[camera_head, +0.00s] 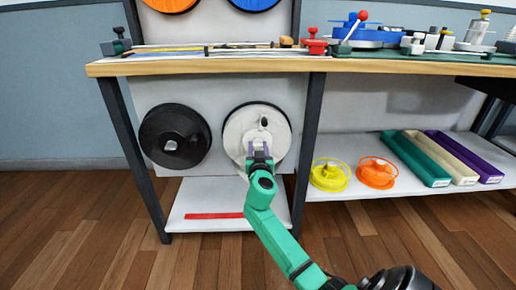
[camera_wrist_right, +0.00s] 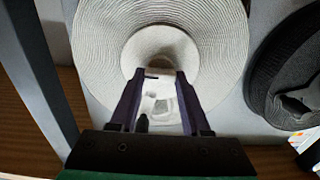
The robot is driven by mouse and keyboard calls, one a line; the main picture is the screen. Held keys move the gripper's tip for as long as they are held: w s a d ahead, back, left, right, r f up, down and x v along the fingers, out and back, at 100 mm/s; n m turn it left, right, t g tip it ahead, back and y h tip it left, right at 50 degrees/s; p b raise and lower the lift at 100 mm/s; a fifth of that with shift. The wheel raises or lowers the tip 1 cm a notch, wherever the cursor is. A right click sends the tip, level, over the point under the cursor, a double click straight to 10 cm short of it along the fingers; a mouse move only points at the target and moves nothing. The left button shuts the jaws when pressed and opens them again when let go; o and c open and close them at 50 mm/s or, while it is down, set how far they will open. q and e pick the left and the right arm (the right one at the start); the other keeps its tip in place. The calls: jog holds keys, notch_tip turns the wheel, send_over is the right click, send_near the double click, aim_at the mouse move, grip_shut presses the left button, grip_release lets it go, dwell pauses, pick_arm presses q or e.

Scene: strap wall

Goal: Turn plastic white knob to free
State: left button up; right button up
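The white spool (camera_head: 236,138) hangs on the grey panel under the table, with its round face toward me. It fills the top of the right wrist view (camera_wrist_right: 98,50). A small dark spot (camera_head: 264,122) shows near its middle in the head view. A white knob-like piece (camera_wrist_right: 160,84) stands out at the spool's hub in the wrist view. My right gripper (camera_head: 259,152) is in front of the spool's lower middle, its purple fingers (camera_wrist_right: 160,78) spread either side of the white piece. Whether they touch it is unclear. My left gripper is not in view.
A black spool (camera_head: 150,135) hangs left of the white one. Table legs (camera_head: 312,130) stand either side. A red strip (camera_head: 214,216) lies on the low shelf. Yellow (camera_head: 329,175) and orange (camera_head: 377,173) reels and several long trays (camera_head: 418,160) sit on the right shelf.

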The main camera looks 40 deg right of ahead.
grip_shut()
